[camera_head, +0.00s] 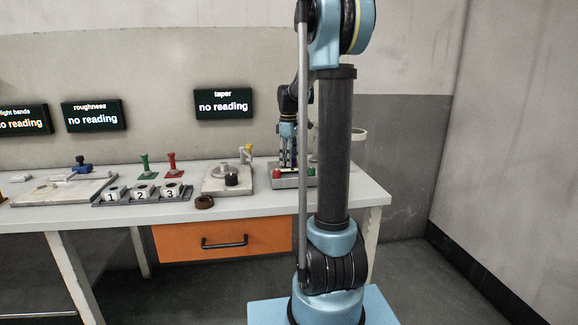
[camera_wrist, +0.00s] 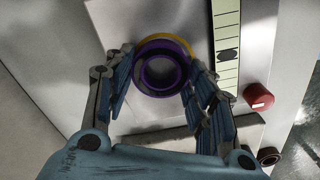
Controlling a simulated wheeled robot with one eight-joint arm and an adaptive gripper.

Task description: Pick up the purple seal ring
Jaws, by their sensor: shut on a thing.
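The purple seal ring (camera_wrist: 141,73) sits between the two fingers of my gripper (camera_wrist: 160,70) in the wrist view, its round opening facing the camera. My gripper is shut on it, one finger on each side. A yellow-orange ring edge (camera_wrist: 153,40) shows just behind the purple one. Whether the purple ring is clear of the surface below cannot be told. In the head view my gripper (camera_head: 289,160) is low over the fixture (camera_head: 294,183) at the bench's right end, and the purple ring is not visible there.
The fixture has a red knob (camera_wrist: 258,96) and a scale strip (camera_wrist: 226,45) beside the ring. On the bench (camera_head: 255,203) are a brown ring (camera_head: 204,202), numbered blocks (camera_head: 140,192), green and red handles, and a grey plate. An orange drawer (camera_head: 222,240) is below.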

